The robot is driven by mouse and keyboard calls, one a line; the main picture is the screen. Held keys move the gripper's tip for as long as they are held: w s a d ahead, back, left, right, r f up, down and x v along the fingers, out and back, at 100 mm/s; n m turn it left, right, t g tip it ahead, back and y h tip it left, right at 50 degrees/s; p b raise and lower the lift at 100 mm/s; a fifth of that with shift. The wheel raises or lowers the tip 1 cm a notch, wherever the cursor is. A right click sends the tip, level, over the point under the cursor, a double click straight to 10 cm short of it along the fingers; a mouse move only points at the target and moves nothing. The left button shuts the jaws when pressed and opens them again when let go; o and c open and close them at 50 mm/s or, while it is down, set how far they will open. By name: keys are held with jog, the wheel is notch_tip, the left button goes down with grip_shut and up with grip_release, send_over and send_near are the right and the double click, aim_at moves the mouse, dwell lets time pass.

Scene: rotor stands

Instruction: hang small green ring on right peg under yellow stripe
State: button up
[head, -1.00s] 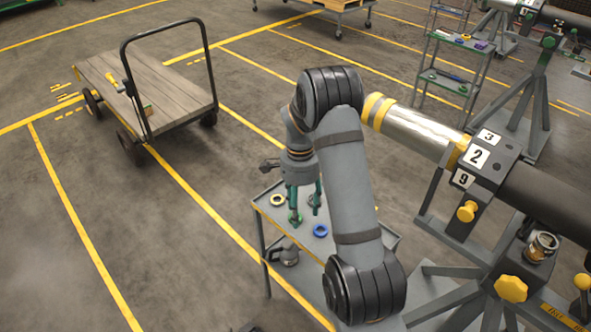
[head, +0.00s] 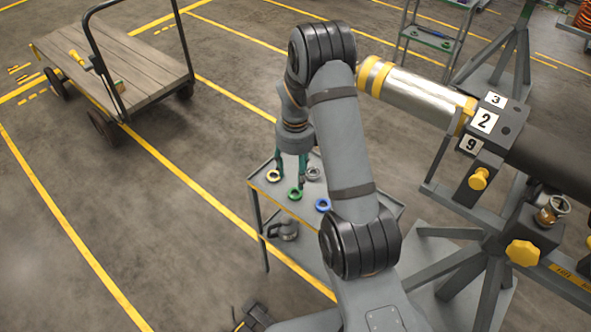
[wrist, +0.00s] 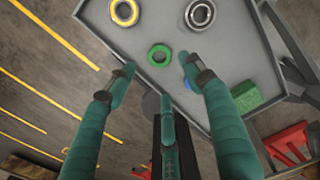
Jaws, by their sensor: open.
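The small green ring (head: 295,194) lies flat on the upper shelf of a grey cart (head: 258,187). It also shows in the wrist view (wrist: 160,55), just beyond my fingertips and between their lines. My gripper (head: 291,181) is open and empty above the cart, its fingers spread; it also shows in the wrist view (wrist: 167,76). Yellow-headed knobs (head: 479,178) stick out of the rotor stand at the right. Yellow bands (head: 465,116) circle the shaft above. I cannot tell which peg is the right one under the yellow stripe.
A yellow ring (head: 273,176), a grey ring (head: 313,173) and a blue ring (head: 322,205) lie around the green one. A wooden trolley (head: 120,65) stands at the left, with open floor between.

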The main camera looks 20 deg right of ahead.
aim_at(295, 196)
notch_tip(295, 196, down, 8)
jog(key=b, duration=0.6)
jog(key=shift+f+b, duration=0.25)
jog(key=shift+b, duration=0.15)
jog(key=c, duration=0.3)
jog(key=c, duration=0.7)
jog(key=shift+c, duration=0.2)
jog(key=shift+r, duration=0.1)
